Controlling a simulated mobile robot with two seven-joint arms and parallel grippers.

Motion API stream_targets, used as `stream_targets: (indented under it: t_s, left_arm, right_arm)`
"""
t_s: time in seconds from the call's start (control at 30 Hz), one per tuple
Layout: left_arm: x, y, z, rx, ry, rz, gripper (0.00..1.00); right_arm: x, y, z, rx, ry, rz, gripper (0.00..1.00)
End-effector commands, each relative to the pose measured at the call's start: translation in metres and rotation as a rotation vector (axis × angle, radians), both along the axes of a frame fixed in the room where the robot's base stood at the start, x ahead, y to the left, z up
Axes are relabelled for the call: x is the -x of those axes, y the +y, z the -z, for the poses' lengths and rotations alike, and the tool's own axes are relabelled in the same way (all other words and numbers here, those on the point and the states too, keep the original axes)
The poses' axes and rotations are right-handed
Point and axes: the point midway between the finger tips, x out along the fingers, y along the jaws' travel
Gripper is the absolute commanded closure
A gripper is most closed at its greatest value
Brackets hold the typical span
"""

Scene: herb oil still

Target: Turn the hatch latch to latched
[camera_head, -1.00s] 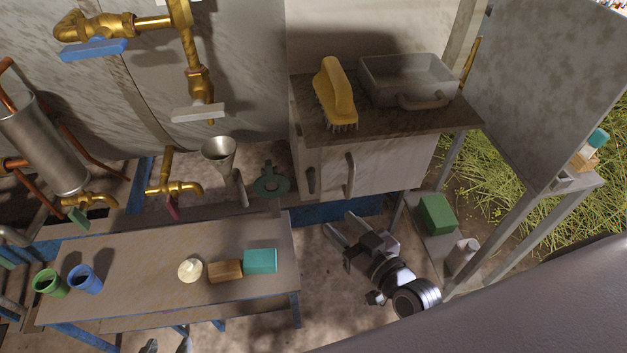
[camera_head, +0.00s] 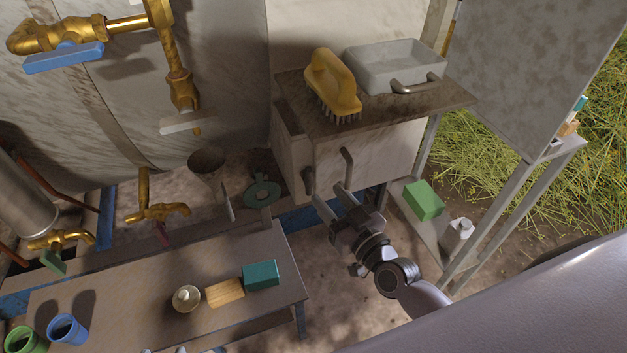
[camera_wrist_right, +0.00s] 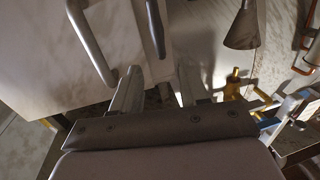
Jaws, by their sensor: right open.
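The hatch is the pale front door (camera_head: 385,155) of the cabinet. A short dark latch (camera_head: 308,181) hangs near-vertical at its left edge, and it also shows in the right wrist view (camera_wrist_right: 156,28). A grey bar handle (camera_head: 347,168) is just right of the latch, at left in the wrist view (camera_wrist_right: 91,42). My right gripper (camera_head: 334,202) is open and empty, just below the latch and handle; its fingers (camera_wrist_right: 158,80) point toward the latch, seemingly apart from it. Small grey tips at the bottom edge may be my left gripper (camera_head: 165,350); their state is unclear.
A yellow brush (camera_head: 333,85) and grey tray (camera_head: 375,75) are on the cabinet top. A metal funnel (camera_head: 208,165) and brass taps (camera_head: 158,212) are to the left. The bench (camera_head: 130,285) holds cups and blocks. A green box (camera_head: 423,200) stands on a low shelf at right.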

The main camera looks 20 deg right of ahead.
Motion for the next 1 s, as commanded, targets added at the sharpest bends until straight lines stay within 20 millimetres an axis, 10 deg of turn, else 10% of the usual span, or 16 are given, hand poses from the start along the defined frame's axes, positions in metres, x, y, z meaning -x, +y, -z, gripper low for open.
stream_targets:
  t_s: [0.43,0.87,1.0]
  left_arm:
    - [0.001,-0.003,0.008,0.01,0.012,-0.005,0.43]
    - [0.001,-0.003,0.008,0.011,0.009,-0.006,0.43]
    - [0.001,-0.003,0.008,0.012,0.008,-0.006,0.43]
  right_arm:
    - [-0.055,0.013,0.0,-0.001,-0.002,0.0,0.56]
    - [-0.064,0.016,-0.001,-0.001,0.0,-0.001,0.56]
    - [-0.063,0.015,-0.001,-0.001,0.0,-0.001,0.98]
